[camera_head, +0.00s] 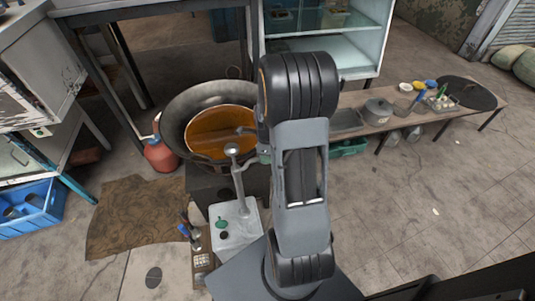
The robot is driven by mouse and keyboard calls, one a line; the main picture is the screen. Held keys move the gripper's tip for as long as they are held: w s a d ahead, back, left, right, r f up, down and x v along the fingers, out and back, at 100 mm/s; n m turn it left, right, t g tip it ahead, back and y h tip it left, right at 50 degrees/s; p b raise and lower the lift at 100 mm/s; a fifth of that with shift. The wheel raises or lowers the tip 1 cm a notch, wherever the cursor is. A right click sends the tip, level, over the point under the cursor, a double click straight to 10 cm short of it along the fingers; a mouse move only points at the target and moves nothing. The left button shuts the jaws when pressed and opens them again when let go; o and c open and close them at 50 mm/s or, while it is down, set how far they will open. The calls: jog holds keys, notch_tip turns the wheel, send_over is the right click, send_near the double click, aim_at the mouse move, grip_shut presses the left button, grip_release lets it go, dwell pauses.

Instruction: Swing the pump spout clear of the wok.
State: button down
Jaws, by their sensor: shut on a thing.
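The wok (196,98) is a large dark pan with orange-brown liquid in it, left of my arm. The pump (240,190) is a grey post with a round knob on top, rising from a pale box in front of the wok. Its spout (245,131) appears as a short grey piece at the wok's right side, over the liquid in this view. My gripper (260,155) shows only in part at the left edge of my arm, beside the pump head. It is shut on the pump spout; the fingertips and the exact contact are mostly hidden by my arm.
A red gas bottle (160,155) stands left of the wok. A low bench (400,122) with a pot (377,110) and bowls runs to the right. A glass cabinet (345,55) stands behind. A blue crate (35,218) is at left. The right floor is clear.

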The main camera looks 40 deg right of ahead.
jog(key=shift+s+a+f, duration=0.1)
jog(key=shift+a+f, duration=0.1)
jog(key=c, duration=1.2)
grip_release()
jog(key=shift+a, duration=0.1)
jog(key=o, duration=0.3)
jog(key=shift+r, duration=0.1)
jog(key=shift+d, duration=0.2)
jog(key=shift+r, duration=0.1)
notch_tip(320, 180, up, 14)
jog(key=shift+f+p, duration=0.15)
jog(key=shift+p, duration=0.8)
